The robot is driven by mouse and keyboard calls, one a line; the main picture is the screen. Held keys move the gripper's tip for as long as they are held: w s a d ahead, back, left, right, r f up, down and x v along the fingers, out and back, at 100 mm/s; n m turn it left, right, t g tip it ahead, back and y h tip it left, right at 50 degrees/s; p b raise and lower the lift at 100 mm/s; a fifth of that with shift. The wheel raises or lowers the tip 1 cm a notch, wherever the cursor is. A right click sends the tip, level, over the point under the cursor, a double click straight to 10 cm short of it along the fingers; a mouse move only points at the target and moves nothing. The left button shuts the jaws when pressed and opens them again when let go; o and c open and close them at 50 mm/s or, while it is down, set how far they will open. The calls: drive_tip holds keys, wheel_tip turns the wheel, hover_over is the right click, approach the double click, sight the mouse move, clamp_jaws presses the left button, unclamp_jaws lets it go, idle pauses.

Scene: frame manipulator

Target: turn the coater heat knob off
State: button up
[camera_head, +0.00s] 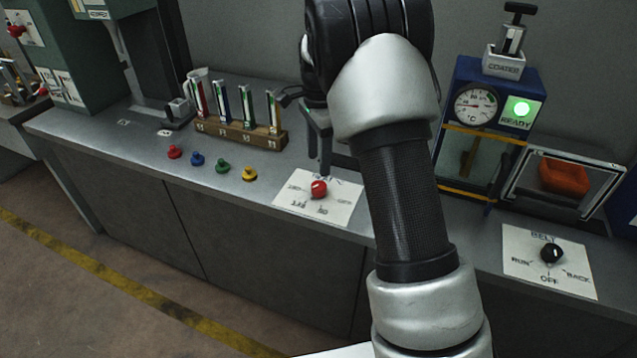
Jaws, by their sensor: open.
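The heat knob (319,188) is a red round knob on a white label plate (340,208) at the front of the counter. The plate has printed temperature marks, and its top word is partly covered. The way the knob points is too small to tell. My gripper (321,162) is dark and points down just behind the knob, appearing apart from it. It is open and holds nothing that I can see; my arm hides part of it. The coater (483,132) is a blue-framed unit with a glass front, a dial gauge (475,105) and a lit green READY lamp (522,108).
A belt plate (524,276) with a black knob (551,252) lies at right, below a framed tray with an orange block (565,177). A wooden rack (240,134) of several coloured handles and several coloured buttons stand at left.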

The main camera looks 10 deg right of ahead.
sight(319, 185)
wheel_tip(319, 185, down, 8)
drive_tip(key=shift+f+b, duration=0.2)
drive_tip(key=shift+b, duration=0.15)
drive_tip(key=c, duration=1)
